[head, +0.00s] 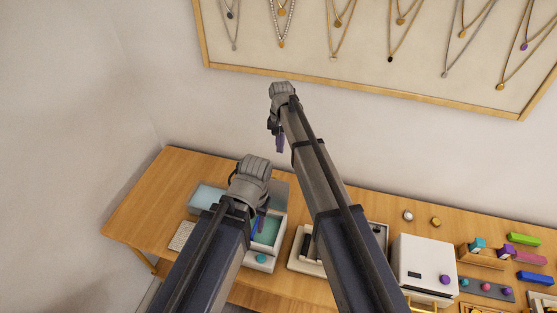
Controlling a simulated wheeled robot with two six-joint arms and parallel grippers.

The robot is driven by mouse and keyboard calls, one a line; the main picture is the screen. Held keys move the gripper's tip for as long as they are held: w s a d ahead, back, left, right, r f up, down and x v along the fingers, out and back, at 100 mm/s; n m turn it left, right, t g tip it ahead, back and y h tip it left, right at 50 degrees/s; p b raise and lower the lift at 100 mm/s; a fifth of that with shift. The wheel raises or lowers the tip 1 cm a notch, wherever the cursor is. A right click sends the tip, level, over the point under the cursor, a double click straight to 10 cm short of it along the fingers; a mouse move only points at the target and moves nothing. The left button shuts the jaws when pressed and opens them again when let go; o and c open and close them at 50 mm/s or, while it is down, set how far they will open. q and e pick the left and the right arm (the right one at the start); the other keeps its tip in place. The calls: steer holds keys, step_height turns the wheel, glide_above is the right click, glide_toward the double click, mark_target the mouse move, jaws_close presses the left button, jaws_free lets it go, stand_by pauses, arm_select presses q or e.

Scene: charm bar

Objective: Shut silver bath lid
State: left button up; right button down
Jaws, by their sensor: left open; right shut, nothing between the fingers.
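The bath (282,235) looks like a pale box with a teal interior (268,231), left of centre on the table. A grey panel (281,193) at its back edge looks like the lid, standing open; my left arm hides part of it. My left gripper (259,222) is open over the bath, in front of the panel; I cannot tell whether it touches anything. My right gripper (279,143) is shut and empty, raised high in front of the wall.
A light-blue-topped box (206,197) and a pale pad (182,236) lie left of the bath. A tray (297,262), a white box (427,258) and several coloured pieces stand to the right. A necklace board (360,72) hangs on the wall. The table's left end is clear.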

step_height(320, 180, down, 10)
steer(key=b, duration=1)
steer(key=s, duration=0.1)
steer(key=s+a+r+p, duration=0.1)
steer(key=s, duration=0.2)
steer(key=shift+a+r+p, duration=0.15)
steer(key=shift+r+p, duration=0.1)
steer(key=shift+p, duration=0.1)
